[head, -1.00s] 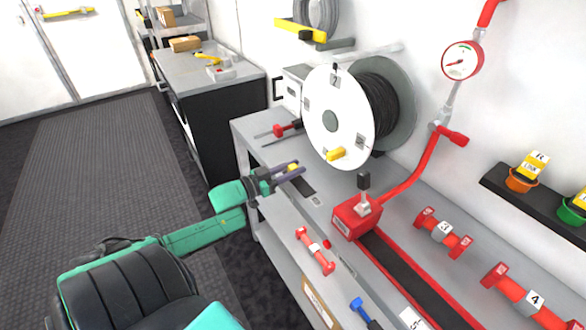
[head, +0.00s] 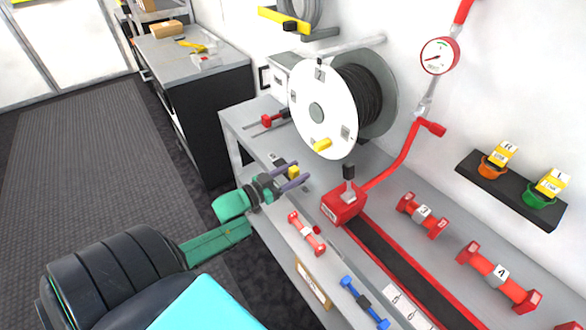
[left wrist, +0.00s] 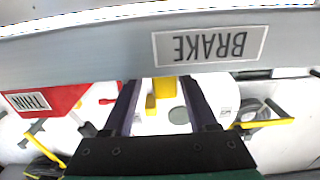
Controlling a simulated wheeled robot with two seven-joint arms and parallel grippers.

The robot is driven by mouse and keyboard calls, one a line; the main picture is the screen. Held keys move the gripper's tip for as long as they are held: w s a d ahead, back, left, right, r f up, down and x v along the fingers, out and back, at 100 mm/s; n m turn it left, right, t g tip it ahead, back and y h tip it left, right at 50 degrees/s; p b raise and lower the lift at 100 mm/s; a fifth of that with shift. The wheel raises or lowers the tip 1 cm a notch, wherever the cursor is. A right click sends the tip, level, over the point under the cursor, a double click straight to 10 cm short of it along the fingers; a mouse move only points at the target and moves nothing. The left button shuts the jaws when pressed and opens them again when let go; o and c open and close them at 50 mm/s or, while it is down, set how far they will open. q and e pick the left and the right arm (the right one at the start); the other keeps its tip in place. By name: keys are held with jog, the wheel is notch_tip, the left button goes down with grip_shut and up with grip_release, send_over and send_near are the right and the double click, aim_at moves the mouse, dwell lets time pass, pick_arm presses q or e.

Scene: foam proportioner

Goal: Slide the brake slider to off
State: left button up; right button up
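A yellow slider knob (head: 281,162) shows beside my left gripper's fingers at the bench's front side, below the reel; the fingers partly hide it. My left gripper (head: 302,174) reaches in from the left, with its two purple fingers apart. The left wrist view shows the BRAKE label (left wrist: 210,46) upside down on a grey surface. There a yellow block (left wrist: 174,83) lies between the two dark fingers of the left gripper (left wrist: 160,92), with gaps visible beside it. I cannot tell whether the fingers touch it. My right gripper is not in view.
A white-flanged reel (head: 318,112) with a yellow handle stands just behind the gripper. A red box with a black-tipped lever (head: 346,203) stands to the right. Red (head: 307,234) and blue (head: 364,303) handled parts lie along the front. Floor is open at left.

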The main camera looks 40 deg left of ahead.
pick_arm(q)
jog(key=shift+r, duration=0.1)
jog(key=shift+a, duration=0.1)
jog(key=shift+s+a, duration=0.1)
jog(key=shift+s, duration=0.25)
jog(key=v, duration=1.3)
jog(key=shift+s, duration=0.45)
